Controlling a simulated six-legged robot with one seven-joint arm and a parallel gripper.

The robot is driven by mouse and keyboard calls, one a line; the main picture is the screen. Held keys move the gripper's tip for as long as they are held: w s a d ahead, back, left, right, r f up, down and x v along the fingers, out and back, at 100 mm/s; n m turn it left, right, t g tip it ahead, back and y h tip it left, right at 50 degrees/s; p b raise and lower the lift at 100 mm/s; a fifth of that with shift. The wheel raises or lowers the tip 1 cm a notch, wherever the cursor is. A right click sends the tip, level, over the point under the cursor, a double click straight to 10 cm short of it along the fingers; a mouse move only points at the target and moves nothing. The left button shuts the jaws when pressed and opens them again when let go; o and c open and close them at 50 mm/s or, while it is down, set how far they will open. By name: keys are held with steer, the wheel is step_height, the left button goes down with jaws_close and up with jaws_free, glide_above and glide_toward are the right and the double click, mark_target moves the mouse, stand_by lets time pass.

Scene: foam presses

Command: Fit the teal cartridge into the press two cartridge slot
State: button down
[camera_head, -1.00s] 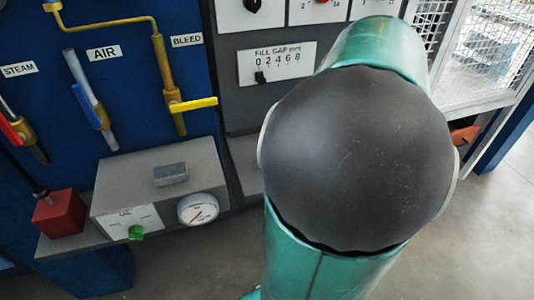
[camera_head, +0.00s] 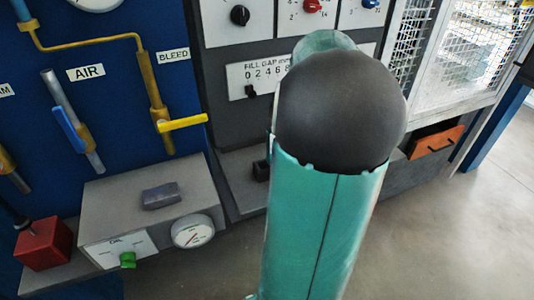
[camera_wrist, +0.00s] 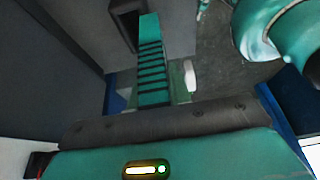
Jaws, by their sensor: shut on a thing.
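The teal cartridge (camera_wrist: 150,64), a narrow bar with dark cross ribs, runs away from my gripper in the wrist view. My gripper (camera_wrist: 153,100) is shut on its near end. The cartridge's far end lies right beside a dark-rimmed opening (camera_wrist: 127,27) in a grey surface, which looks like a cartridge slot. I cannot tell from this angle whether the tip is inside it or only in front. In the head view my arm hides the gripper and cartridge.
The head view shows a grey box with a gauge (camera_head: 192,231), a red block (camera_head: 44,245) and a yellow bleed handle (camera_head: 182,122) at left. A fill gap scale (camera_head: 257,72), an orange drawer (camera_head: 436,142) and a mesh guard (camera_head: 465,58) are near my arm. Floor at right is clear.

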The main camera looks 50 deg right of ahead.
steer(key=w+f, duration=0.1)
steer(key=f, duration=0.1)
steer(key=w+f, duration=0.1)
steer(key=f, duration=0.1)
steer(key=w+f, duration=0.1)
steer(key=f, duration=0.1)
steer(key=shift+w+d, duration=0.15)
steer(key=shift+d, duration=0.2)
steer(key=shift+f, duration=0.4)
steer(key=shift+f, duration=0.1)
steer(key=shift+f, duration=0.15)
steer(key=c, duration=1.3)
jaws_free()
